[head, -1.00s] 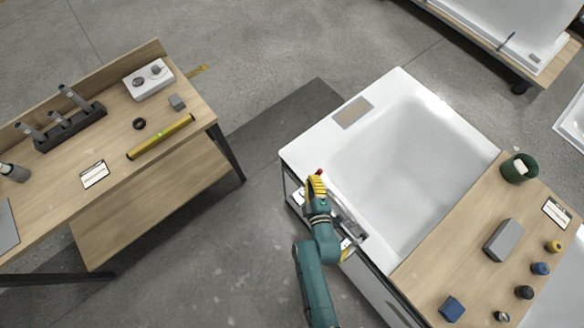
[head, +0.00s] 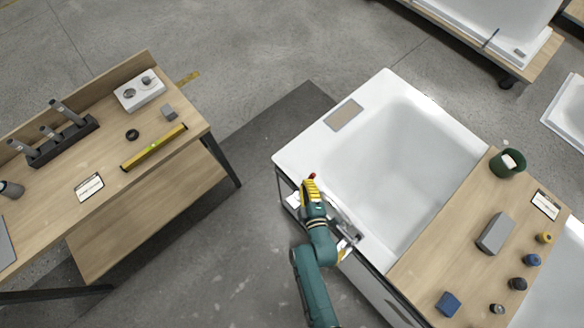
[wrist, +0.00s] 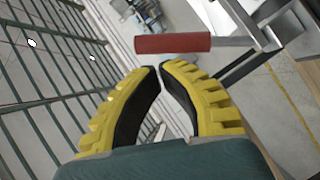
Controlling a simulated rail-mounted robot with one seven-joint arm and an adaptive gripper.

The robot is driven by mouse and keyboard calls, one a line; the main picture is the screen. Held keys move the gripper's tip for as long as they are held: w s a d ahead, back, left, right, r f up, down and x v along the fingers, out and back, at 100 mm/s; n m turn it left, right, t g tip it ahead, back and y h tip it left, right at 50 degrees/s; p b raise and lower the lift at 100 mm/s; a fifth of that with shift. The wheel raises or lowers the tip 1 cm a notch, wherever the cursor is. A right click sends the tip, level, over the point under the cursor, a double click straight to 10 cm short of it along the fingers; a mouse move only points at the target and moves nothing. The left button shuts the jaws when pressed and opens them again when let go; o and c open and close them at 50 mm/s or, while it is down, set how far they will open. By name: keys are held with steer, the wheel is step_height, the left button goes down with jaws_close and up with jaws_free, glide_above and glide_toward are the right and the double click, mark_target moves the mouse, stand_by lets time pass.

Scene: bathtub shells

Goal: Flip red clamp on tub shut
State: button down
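The white tub (head: 385,150) lies right of centre in the head view. At its left edge a small red tip of the clamp (head: 312,176) shows just beyond my gripper (head: 309,184). In the wrist view the clamp's red handle (wrist: 172,43) lies crosswise, with a grey metal arm running right from it. My gripper (wrist: 160,68) has yellow fingers with black pads. Its tips are nearly together just below the handle, with nothing seen between them. I cannot tell whether they touch the handle. The clamp's base is hidden in the head view.
A wooden board (head: 470,260) with a grey block (head: 496,233), a green cup (head: 507,163) and several small jars covers the tub's right end. A workbench (head: 120,200) with a yellow level (head: 154,147) stands left. Bare floor lies between bench and tub.

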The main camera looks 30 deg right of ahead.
steer(key=w+a+r+p+v, duration=0.1)
steer(key=p+v, duration=0.4)
steer(key=v, duration=0.7)
steer(key=shift+r, duration=0.75)
